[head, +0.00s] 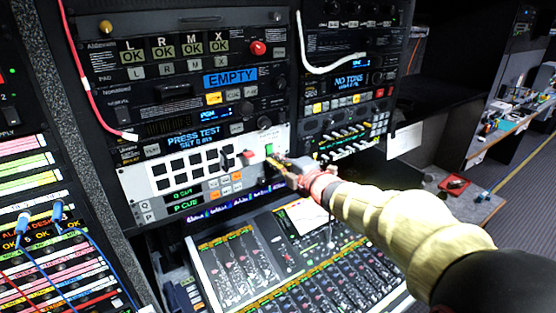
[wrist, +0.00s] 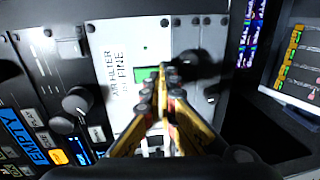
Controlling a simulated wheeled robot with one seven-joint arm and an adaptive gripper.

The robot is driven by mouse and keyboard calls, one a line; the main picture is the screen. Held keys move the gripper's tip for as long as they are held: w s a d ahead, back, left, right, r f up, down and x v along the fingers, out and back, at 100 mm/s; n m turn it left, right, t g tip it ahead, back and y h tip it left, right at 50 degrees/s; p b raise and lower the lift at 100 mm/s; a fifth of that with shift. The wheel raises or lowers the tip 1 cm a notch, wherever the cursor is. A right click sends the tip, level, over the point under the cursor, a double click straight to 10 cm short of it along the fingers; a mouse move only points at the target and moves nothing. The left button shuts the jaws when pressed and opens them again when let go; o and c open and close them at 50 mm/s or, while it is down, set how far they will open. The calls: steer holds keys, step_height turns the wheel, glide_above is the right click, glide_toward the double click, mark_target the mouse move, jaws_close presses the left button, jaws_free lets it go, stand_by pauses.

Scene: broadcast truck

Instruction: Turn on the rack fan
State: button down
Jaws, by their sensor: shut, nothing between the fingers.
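A pale panel (wrist: 108,40) marked "AIR FILTER FINE" fills the middle of the wrist view. A small green patch (wrist: 140,75) shows on it, just left of my fingertips; the green also shows in the head view (head: 268,149). My gripper (head: 278,163) is shut and empty, its tips at the right end of the white button panel (head: 132,178). In the wrist view my gripper (wrist: 165,72) points at this panel, its tips close in front of it. I cannot tell if they touch. The fingers hide part of the panel. No fan switch can be clearly made out.
A black knob (wrist: 75,101) stands out left of the pale panel, and a dark round part (wrist: 187,62) lies just right of my fingertips. A mixing desk (head: 300,275) lies below my arm. A white cable (head: 330,68) hangs over the upper rack units.

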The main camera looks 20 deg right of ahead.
steer(key=shift+f+b, duration=0.1)
steer(key=shift+b, duration=0.2)
steer(key=b, duration=0.3)
steer(key=shift+w+a+t+b, duration=0.1)
steer(key=shift+w+t+b, duration=0.2)
steer(key=shift+t+b, duration=0.1)
